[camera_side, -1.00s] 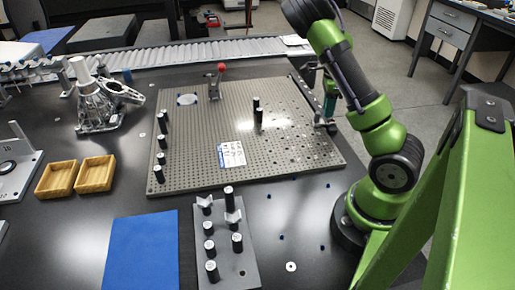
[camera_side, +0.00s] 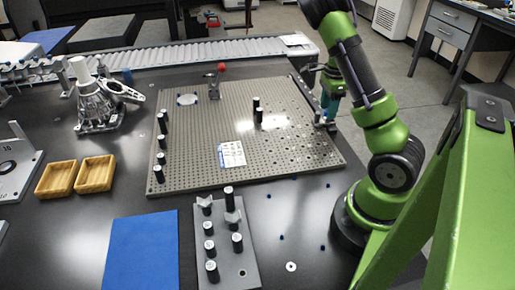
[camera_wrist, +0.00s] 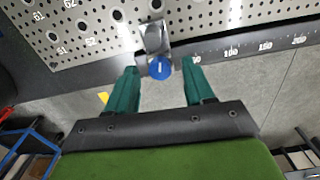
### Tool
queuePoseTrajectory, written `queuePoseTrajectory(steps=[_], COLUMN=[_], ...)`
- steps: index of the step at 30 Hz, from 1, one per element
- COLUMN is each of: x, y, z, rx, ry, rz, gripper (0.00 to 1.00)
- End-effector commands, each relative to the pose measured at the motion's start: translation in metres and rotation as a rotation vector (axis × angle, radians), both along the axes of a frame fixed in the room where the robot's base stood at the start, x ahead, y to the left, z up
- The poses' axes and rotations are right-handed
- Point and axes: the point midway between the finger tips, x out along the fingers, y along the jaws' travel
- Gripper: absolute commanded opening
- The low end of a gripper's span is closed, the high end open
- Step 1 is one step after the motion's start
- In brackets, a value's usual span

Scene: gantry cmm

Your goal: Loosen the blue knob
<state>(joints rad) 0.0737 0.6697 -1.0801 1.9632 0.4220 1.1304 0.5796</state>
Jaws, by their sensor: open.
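The blue knob (camera_wrist: 161,68) shows in the wrist view, on a grey metal clamp (camera_wrist: 153,38) at the edge of the perforated plate, beside a ruler scale. My gripper (camera_wrist: 160,76) is open, with one teal finger on each side of the knob. Gaps show between the fingers and the knob, and nothing is held. In the side view my gripper (camera_side: 328,101) points down at the right edge of the plate. The knob is too small and hidden there to make out clearly.
The perforated plate (camera_side: 200,140) carries black posts and a red-tipped lever clamp (camera_side: 215,83). A fixture block with several black pins (camera_side: 223,262), a blue mat (camera_side: 143,250) and wooden trays (camera_side: 95,174) lie nearer. A grey rail (camera_wrist: 215,48) borders the plate by the knob.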

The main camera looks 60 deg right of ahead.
Motion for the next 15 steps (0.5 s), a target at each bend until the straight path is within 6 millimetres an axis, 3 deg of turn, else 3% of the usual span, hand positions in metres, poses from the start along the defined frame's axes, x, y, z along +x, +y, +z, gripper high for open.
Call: queuePoseTrajectory(steps=[5,15], x=[0.002,0.001], y=[0.0,0.0], z=[0.022,0.105], rx=[-0.002,-0.004], ry=[-0.006,-0.006], rz=[0.002,0.004], gripper=[0.53,0.53])
